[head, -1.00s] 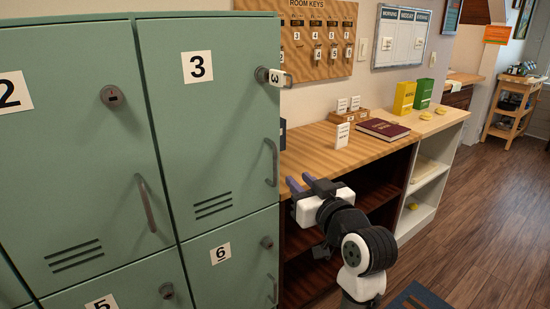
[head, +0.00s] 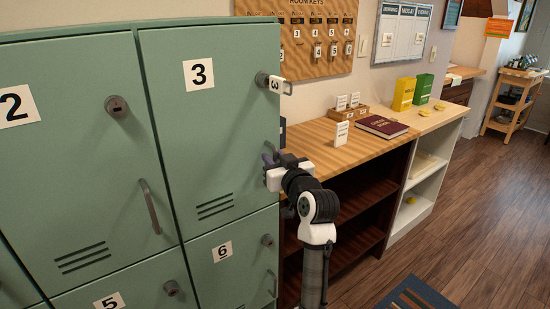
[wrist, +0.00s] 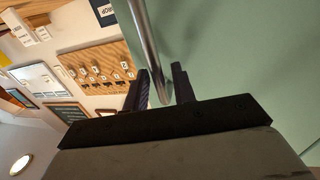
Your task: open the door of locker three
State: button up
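The door of locker three (head: 195,120) is green, bears a "3" label and looks shut and flush. A key with a "3" tag (head: 281,85) sits in its lock (head: 262,79) at the upper right. My gripper (head: 269,155) is at the door's right edge, over its handle, and mostly hides the handle in the head view. In the wrist view the metal handle bar (wrist: 147,45) runs down between the two dark fingers of my gripper (wrist: 160,85). The fingers are apart, with some space visible beside the bar.
Lockers two (head: 75,160), five and six (head: 225,275) adjoin it. Right of the lockers is a wooden counter (head: 325,150) with a dark red book (head: 382,126), small cards and yellow and green boxes. A key board (head: 300,35) hangs above. The floor (head: 480,210) at right is clear.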

jog(key=shift+c, duration=0.5)
grip_shut()
dwell(0.8)
